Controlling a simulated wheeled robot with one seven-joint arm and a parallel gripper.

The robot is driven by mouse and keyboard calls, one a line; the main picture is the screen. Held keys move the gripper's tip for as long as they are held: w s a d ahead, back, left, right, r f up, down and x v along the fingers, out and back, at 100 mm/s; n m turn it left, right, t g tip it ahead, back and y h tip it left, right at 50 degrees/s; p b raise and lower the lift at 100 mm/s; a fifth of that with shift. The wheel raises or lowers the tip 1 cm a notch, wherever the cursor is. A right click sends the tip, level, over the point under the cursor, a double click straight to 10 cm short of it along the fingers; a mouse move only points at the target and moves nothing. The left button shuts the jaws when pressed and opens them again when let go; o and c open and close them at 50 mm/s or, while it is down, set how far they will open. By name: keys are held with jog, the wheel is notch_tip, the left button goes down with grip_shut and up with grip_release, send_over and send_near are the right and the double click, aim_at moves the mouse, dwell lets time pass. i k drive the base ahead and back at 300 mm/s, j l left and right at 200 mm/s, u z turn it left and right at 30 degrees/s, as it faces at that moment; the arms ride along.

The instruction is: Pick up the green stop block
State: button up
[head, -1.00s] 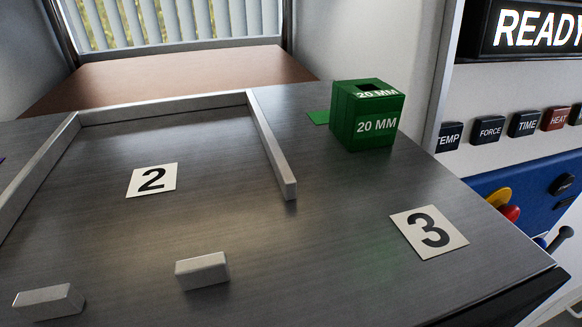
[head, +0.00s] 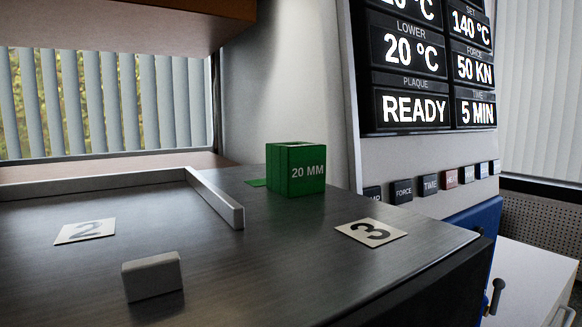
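The green stop block (head: 296,170) stands upright on the dark metal bench top, right of the raised metal rail. Its front face is marked "20 MM". A flat green patch (head: 256,183) lies on the bench at its left side. My gripper is not in view, and nothing is touching the block in the head view.
A raised metal rail (head: 216,198) runs left of the block. A small metal block (head: 152,277) stands near the front. Number cards 2 (head: 85,231) and 3 (head: 371,232) lie flat. The press panel (head: 430,70) reads READY at right, with buttons below. Bench around card 3 is clear.

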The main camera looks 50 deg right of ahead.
aim_at(296, 169)
jog(key=k+l+z, duration=0.1)
jog(key=k+z, duration=0.4)
jog(key=k+l+z, duration=0.25)
jog(key=k+z, duration=0.2)
